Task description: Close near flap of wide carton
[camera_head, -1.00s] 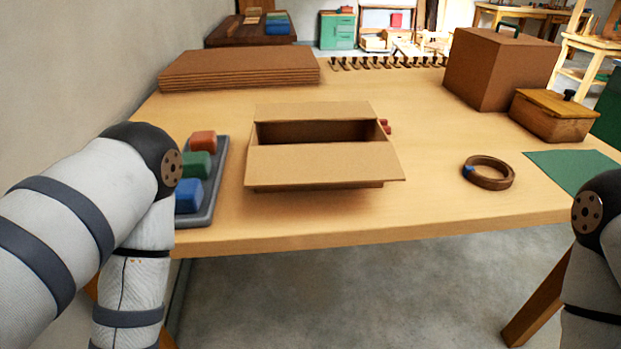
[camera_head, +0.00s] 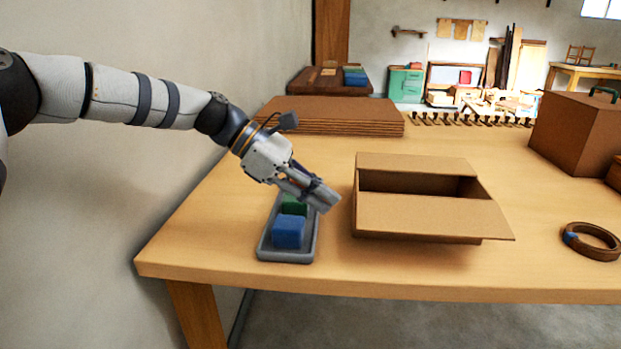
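The wide carton (camera_head: 398,235) is an open brown cardboard box on the table. Its near flap (camera_head: 430,214) is folded outward and slopes over the front side, its right corner sticking out. Its far flap (camera_head: 415,164) stands open at the back, and the dark inside shows between the two. My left gripper (camera_head: 328,199) is over the grey tray, just left of the carton. Its fingers point down and right toward the carton and look closed together, with nothing held. It appears apart from the near flap. My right gripper is not in view.
The grey tray (camera_head: 264,248) holds a blue block (camera_head: 289,231) and a green block (camera_head: 294,206), partly covered by my gripper. A brown ring (camera_head: 596,240) lies at right. Flat cardboard (camera_head: 330,115) and a big brown box (camera_head: 575,133) stand behind. Table in front of the carton is clear.

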